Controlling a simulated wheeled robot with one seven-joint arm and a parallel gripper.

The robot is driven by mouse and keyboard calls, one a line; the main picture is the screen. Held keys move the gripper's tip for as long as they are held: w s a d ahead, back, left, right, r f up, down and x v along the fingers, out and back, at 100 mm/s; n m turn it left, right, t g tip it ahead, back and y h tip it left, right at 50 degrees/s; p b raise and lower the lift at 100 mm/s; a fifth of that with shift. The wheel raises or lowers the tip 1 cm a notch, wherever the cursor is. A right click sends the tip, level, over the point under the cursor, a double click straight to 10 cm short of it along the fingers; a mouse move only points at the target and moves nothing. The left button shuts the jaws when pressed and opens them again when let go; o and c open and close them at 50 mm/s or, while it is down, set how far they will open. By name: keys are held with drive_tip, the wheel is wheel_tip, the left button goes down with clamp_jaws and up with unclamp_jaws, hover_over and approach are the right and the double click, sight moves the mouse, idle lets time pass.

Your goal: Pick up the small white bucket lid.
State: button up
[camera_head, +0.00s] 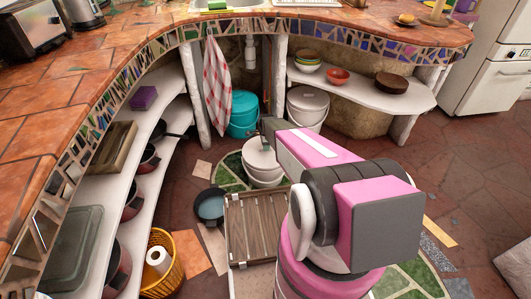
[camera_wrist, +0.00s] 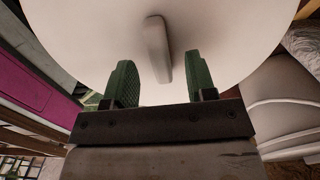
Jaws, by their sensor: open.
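The small white bucket (camera_head: 265,178) stands on the floor in the head view, on the green mosaic patch, with its white lid (camera_head: 254,158) on top. My gripper (camera_head: 265,146) is just above the lid, and my arm hides part of the bucket's right side. In the wrist view the lid (camera_wrist: 90,38) fills the upper middle, with a raised bar handle (camera_wrist: 157,48) across its centre. The green fingers of my gripper (camera_wrist: 161,78) are open and apart, with the handle lying between their lines. I see no finger touching the handle.
A larger lidded white bucket (camera_head: 307,106) and a teal bucket (camera_head: 243,114) stand behind, under the counter. A dark pan (camera_head: 210,207) and a wooden crate (camera_head: 257,226) lie in front. A yellow basket (camera_head: 163,263) stands front left. Shelves curve along the left.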

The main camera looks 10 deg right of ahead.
drive_tip(key=shift+f, duration=0.8)
clamp_jaws()
drive_tip(key=shift+r, duration=0.1)
